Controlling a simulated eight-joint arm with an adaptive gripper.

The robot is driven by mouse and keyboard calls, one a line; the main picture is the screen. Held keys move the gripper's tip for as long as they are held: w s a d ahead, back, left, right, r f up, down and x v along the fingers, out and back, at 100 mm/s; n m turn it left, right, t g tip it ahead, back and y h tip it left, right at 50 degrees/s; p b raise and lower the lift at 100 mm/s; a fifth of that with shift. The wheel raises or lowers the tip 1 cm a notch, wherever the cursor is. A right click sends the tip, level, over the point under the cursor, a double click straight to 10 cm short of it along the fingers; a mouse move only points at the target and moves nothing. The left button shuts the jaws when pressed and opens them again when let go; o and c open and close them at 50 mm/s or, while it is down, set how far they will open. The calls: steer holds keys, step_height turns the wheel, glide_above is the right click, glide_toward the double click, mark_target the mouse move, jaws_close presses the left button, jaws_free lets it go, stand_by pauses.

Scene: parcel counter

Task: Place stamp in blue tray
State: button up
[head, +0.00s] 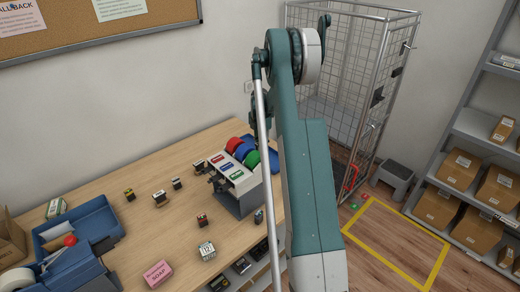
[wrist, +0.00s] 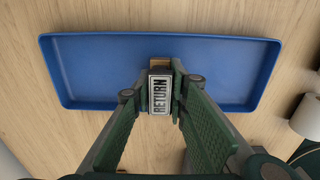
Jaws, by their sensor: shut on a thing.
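The stamp (wrist: 160,95) has a light label reading RETURN and a wooden part behind it. My gripper (wrist: 161,82) is shut on it, with a finger on each side. In the wrist view the stamp overlaps the middle of the long, shallow blue tray (wrist: 85,84), which looks empty where it shows. I cannot tell how high the stamp is above the tray. In the head view part of the blue tray (head: 262,144) shows beside my arm, by the back edge of the counter; my arm hides the held stamp.
A label dispenser (head: 238,187) with red, blue and green rolls stands beside the tray. Several other stamps (head: 159,198) stand on the wooden counter (head: 120,206). A pink soap box (head: 157,274) and a blue tape dispenser (head: 72,268) are at the front left.

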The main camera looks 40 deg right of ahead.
steer(key=shift+f, duration=0.35)
steer(key=shift+f, duration=0.25)
steer(key=o, duration=0.9)
steer(key=shift+c, duration=0.2)
steer(key=shift+r, duration=0.2)
step_height(320, 180, up, 12)
steer(key=shift+r, duration=0.1)
stand_by(0.4)
